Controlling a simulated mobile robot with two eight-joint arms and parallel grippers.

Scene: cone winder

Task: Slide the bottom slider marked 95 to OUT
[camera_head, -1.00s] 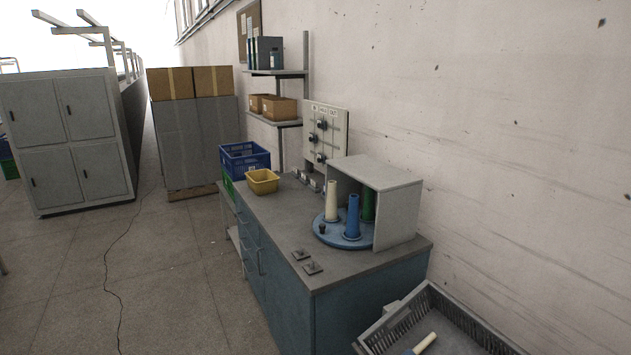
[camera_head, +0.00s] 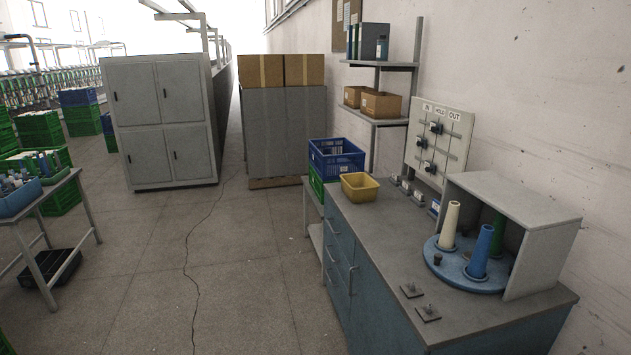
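A pale slider board (camera_head: 455,133) stands upright at the back of the workbench, against the wall. It has the column labels IN, HOLD and OUT along its top, from left to right. Three dark slider knobs show on it. The bottom slider (camera_head: 429,167) appears near the middle of its row, under HOLD. The middle slider (camera_head: 421,142) sits further left, and the top slider (camera_head: 436,127) is near the middle. The number marks are too small to read. Neither of my grippers is in view.
The grey-topped workbench (camera_head: 375,235) holds a yellow bin (camera_head: 359,187), a blue turntable (camera_head: 440,268) with cones, and a grey hood (camera_head: 540,245) right of the board. Blue crate (camera_head: 335,160) stands beyond the bench. Floor (camera_head: 240,270) left of the bench is clear.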

